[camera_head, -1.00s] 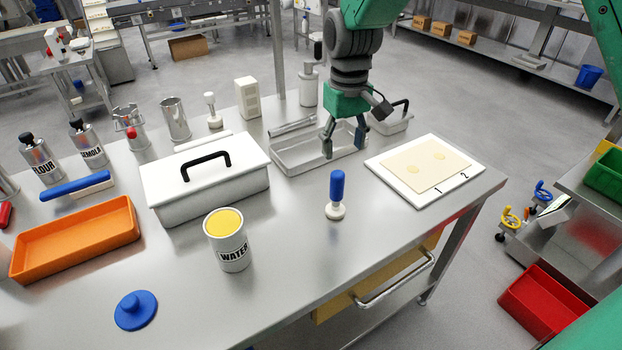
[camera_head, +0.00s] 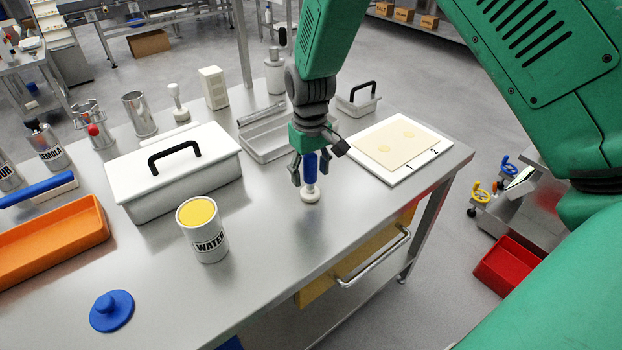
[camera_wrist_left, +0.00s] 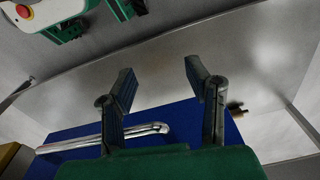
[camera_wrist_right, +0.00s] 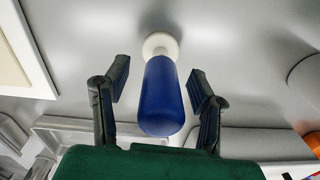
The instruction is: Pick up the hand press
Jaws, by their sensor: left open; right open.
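The hand press has a blue handle (camera_head: 310,167) and a white round base (camera_head: 310,194). It stands upright on the steel table, left of the white board, in the head view. My right gripper (camera_head: 310,176) is open around the blue handle from above. In the right wrist view the handle (camera_wrist_right: 162,98) lies between the two open fingers (camera_wrist_right: 160,92), with a gap on each side. My left gripper (camera_wrist_left: 157,82) is open and empty in the left wrist view, near a blue surface and a metal bar handle. The left gripper is not in the head view.
A white board (camera_head: 372,165) with a dough sheet (camera_head: 402,143) lies right of the press. A steel tray (camera_head: 262,156) is behind it. A lidded white box (camera_head: 190,200) and a WATER can (camera_head: 212,248) stand to the left. The table front is mostly clear.

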